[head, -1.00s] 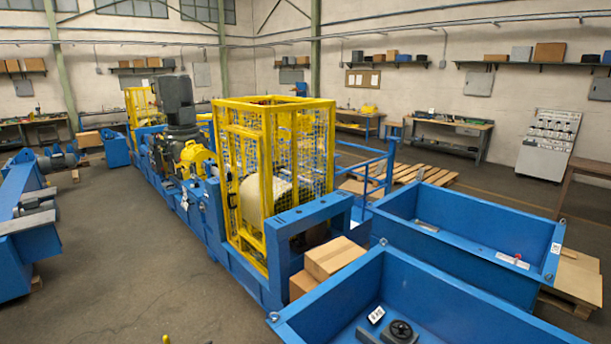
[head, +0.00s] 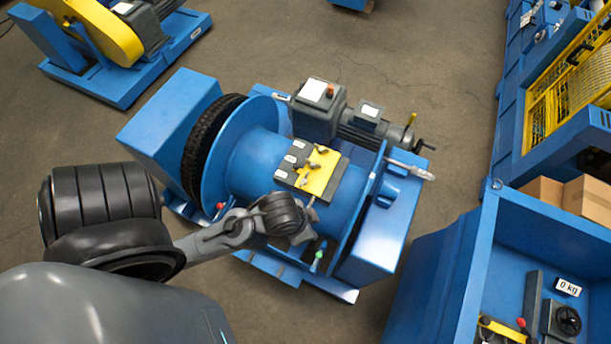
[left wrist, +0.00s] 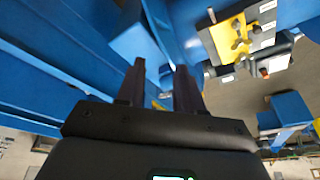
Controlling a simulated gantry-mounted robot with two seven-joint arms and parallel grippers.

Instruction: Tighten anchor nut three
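A yellow anchor plate (head: 323,170) sits on top of a blue drum (head: 252,160) in the head view. Small dark nuts or knobs stand on the plate, and white labels (head: 290,159) lie along its left side. Their numbers are too small to read, so I cannot tell which nut is number three. The plate also shows at the upper right of the left wrist view (left wrist: 227,42). My left gripper (left wrist: 160,72) is open with nothing between its fingers, apart from the plate. In the head view my wrist is in front of the drum's near side. My right gripper is out of view.
A grey motor unit (head: 318,108) stands behind the drum. A black toothed ring (head: 205,140) is at the drum's left end, beside a blue housing (head: 168,118). A blue bin (head: 470,270) stands at the right. Open floor (head: 430,60) lies behind.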

